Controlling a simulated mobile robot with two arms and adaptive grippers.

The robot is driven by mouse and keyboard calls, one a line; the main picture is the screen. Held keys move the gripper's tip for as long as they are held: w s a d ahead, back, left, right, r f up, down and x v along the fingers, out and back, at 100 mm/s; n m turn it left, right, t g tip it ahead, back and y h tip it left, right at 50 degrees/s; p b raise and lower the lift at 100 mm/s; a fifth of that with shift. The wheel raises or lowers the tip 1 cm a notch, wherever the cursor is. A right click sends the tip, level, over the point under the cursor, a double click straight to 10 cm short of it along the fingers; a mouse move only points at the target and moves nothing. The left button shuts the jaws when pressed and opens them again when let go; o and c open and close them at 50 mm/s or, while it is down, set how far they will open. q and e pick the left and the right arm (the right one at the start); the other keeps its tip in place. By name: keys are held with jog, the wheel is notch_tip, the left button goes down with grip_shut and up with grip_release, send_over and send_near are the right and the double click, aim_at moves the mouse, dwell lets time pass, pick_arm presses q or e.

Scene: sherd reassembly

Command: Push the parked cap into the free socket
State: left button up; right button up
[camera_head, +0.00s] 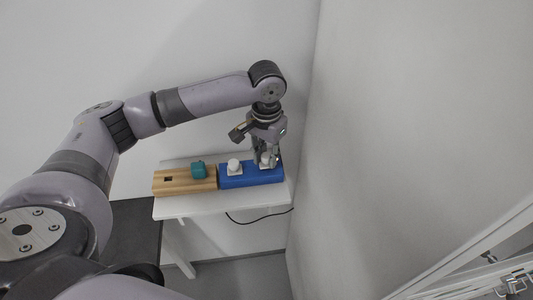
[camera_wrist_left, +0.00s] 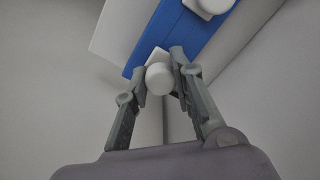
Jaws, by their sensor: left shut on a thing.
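A blue block (camera_head: 250,180) on the white table carries two white caps, each a round knob on a square base. My left gripper (camera_head: 266,161) points down at the right end of this block and is shut on the right white cap (camera_wrist_left: 159,78). In the left wrist view its knob sits between the two fingertips. The other white cap (camera_head: 235,167) stands to the left on the block. A wooden block (camera_head: 185,186) lies left of the blue one, with a dark, empty socket (camera_head: 168,179) and a teal piece (camera_head: 198,170) on it. My right gripper is out of view.
The small white table (camera_head: 205,207) has a bare strip along its front edge. A wall stands close to its right side and another behind it. A black cable (camera_head: 255,219) hangs below the edge. A dark surface (camera_head: 135,235) is at the lower left.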

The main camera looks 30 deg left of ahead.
pick_arm(q)
jog(key=shift+f, duration=0.55)
jog(key=o, duration=1.1)
jog(key=shift+c, duration=0.2)
jog(key=shift+o, duration=0.5)
jog(key=o, duration=0.3)
jog(key=shift+r, duration=0.15)
jog(key=shift+r+p, duration=3.95)
jog(key=shift+p, duration=1.2)
